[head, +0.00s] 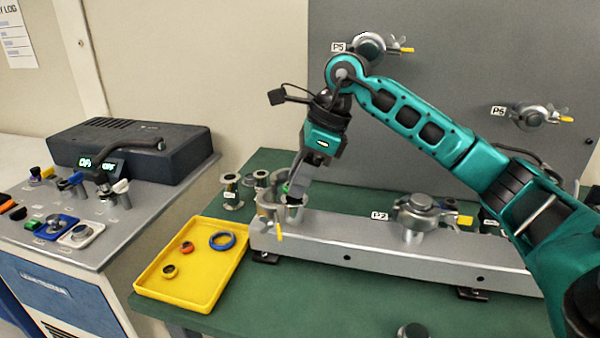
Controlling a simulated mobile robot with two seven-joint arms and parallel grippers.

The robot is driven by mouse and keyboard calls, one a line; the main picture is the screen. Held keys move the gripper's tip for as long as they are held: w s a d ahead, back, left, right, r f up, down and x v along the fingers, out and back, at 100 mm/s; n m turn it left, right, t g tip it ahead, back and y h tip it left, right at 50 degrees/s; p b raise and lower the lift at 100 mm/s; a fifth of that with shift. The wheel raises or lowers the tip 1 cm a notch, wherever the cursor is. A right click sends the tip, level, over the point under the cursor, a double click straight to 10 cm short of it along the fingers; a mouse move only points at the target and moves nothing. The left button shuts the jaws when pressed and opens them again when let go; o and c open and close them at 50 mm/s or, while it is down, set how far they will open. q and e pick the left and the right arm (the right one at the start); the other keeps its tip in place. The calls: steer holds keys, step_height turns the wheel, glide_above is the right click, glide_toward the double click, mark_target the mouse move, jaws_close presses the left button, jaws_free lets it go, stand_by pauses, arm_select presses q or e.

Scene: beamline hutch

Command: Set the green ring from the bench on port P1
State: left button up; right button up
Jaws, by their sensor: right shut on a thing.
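My right gripper (292,191) reaches down over the left end of the grey metal beam. It is shut on the green ring (285,187), of which only a small green bit shows beside the fingers. Right below is a short metal port (294,211), with a clamp (268,210) hanging open at its left side. Its label is hidden, so I cannot read whether it is P1. I cannot tell whether the ring touches the port's top. My left gripper is not in view.
A yellow tray (150,286) holds a blue ring (222,240), an orange-marked ring (187,247) and a dark ring (169,271). Metal spools (232,192) stand behind the beam's left end. Port P2 (420,212) carries a clamp. Wall ports P5 (369,46) and P6 (531,116) are behind.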

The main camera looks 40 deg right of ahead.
steer(key=shift+f+b, duration=0.4)
steer(key=shift+f, duration=0.35)
stand_by(0.7)
steer(key=o, duration=1.1)
steer(key=shift+r, duration=0.1)
steer(key=p+v, duration=0.1)
steer(key=v, duration=1.2)
